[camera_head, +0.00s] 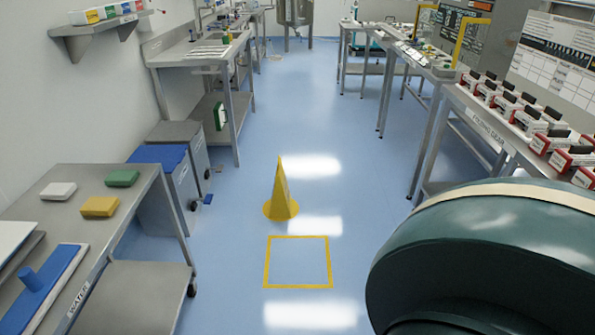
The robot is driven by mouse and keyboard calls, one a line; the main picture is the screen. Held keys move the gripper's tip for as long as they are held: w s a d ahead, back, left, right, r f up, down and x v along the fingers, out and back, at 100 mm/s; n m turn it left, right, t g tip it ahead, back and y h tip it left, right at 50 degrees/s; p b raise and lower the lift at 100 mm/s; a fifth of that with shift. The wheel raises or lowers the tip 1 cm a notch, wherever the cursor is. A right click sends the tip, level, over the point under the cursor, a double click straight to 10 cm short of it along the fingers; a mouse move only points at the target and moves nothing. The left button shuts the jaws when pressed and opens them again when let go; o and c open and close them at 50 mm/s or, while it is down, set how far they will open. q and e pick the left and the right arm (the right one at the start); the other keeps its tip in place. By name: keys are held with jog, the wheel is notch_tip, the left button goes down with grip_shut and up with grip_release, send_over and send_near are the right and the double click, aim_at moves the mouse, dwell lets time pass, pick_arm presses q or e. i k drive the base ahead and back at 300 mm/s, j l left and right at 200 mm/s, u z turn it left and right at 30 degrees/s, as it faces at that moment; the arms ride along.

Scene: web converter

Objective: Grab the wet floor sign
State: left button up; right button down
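The wet floor sign (281,193) is a yellow, upright, pointed sign on the blue floor near the middle of the camera_head view. Neither of my grippers shows in the view, and nothing touches the sign.
A steel table (137,211) with coloured sponges stands at the near left, with wheeled grey bins (183,175) behind it. A steel workbench (198,57) is farther left. Steel benches (479,124) with boxes line the right.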

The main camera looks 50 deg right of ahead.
aim_at(281, 203)
jog(key=z, duration=1.35)
jog(key=i+l+u, duration=0.2)
jog(key=i+l, duration=0.75)
jog(key=i, duration=0.35)
jog(key=i+l+u, duration=0.2)
jog(key=i+l, duration=0.9)
jog(key=i, duration=0.2)
jog(key=i+l, duration=0.1)
jog(key=i, duration=0.3)
jog(key=i+l, duration=0.15)
jog(key=i, duration=0.25)
jog(key=i+l+u, duration=0.1)
jog(key=i, duration=0.3)
